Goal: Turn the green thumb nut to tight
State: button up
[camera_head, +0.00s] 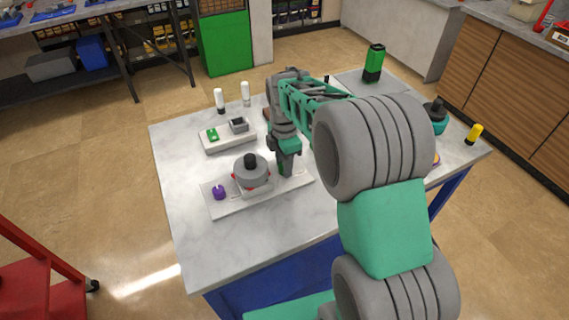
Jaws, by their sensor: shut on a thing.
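The pump (251,174), a grey round body with a black knob on top, sits on a pale base plate (238,207). A purple thumb nut (219,192) stands at the left end of this plate. My gripper (286,172) points down at the right end of the plate, just right of the pump. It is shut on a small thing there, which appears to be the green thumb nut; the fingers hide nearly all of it. How far it is turned cannot be seen.
Behind is a second pale plate (228,137) with a green piece and a grey block. Two white bottles (219,100) (245,93) stand farther back. A green-and-black canister (374,62) and yellow bottle (474,134) are to the right. The table's front left is clear.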

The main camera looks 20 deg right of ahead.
grip_shut()
jog(key=shift+m, duration=0.4)
jog(key=m, duration=0.4)
jog(key=shift+m, duration=0.3)
jog(key=m, duration=0.6)
jog(key=shift+b, duration=0.35)
jog(key=m, duration=0.6)
jog(key=shift+m, duration=0.3)
jog(key=m, duration=0.5)
jog(key=shift+r+m, duration=0.1)
jog(key=shift+m, duration=0.2)
jog(key=o, duration=0.7)
grip_release()
